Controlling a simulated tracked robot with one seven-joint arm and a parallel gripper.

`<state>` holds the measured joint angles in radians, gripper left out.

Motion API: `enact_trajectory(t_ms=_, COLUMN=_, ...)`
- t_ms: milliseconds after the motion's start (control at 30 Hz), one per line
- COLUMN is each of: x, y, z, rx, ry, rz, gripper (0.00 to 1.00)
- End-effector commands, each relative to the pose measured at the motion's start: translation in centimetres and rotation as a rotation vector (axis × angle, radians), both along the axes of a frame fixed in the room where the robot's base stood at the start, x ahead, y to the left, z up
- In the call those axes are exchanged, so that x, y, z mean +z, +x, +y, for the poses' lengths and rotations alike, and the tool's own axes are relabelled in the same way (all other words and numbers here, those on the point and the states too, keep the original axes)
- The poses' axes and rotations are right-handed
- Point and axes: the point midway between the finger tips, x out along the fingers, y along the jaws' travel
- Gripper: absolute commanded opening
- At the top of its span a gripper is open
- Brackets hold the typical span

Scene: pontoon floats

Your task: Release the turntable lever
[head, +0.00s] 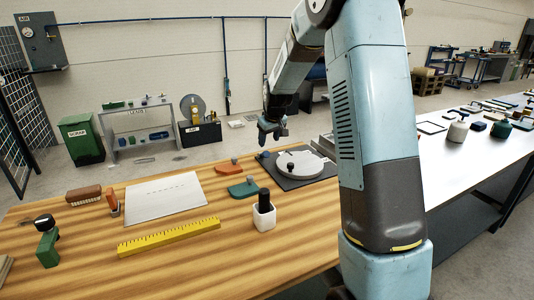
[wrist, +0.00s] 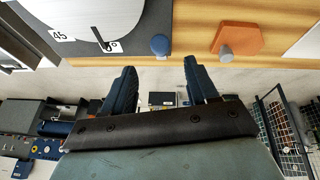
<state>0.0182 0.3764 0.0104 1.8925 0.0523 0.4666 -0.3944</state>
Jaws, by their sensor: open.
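The turntable is a pale grey disc (head: 307,162) on a dark square base plate (head: 296,182). In the wrist view part of the disc (wrist: 85,15) shows at top left, with a "45" mark and a small black-and-metal fitting (wrist: 105,43). A blue round knob (wrist: 160,45) sits at the plate's edge; it looks like the lever's knob, though its arm cannot be made out. My gripper (head: 268,138) is above the table's back edge, beside the plate. In the wrist view my gripper (wrist: 160,64) is open and empty, its fingertips apart on either side below the blue knob.
An orange block with a grey knob (wrist: 228,45) lies right of the plate in the wrist view. A green one (head: 243,188) and a white cup with a black-handled item (head: 264,216) stand nearby. A yellow ruler (head: 170,236) and white sheet (head: 165,197) lie left.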

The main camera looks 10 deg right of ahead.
Motion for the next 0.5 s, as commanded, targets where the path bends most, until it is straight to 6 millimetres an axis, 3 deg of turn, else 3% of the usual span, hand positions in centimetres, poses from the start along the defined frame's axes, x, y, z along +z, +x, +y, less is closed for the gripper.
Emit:
enact_trajectory(t_ms=300, x=-5.2, y=2.1, z=0.1, rx=0.0, ry=0.0, rz=0.003, gripper=0.58)
enact_trajectory(t_ms=500, x=-7.2, y=3.1, z=0.1, rx=-0.001, ry=0.0, rz=0.001, gripper=0.58)
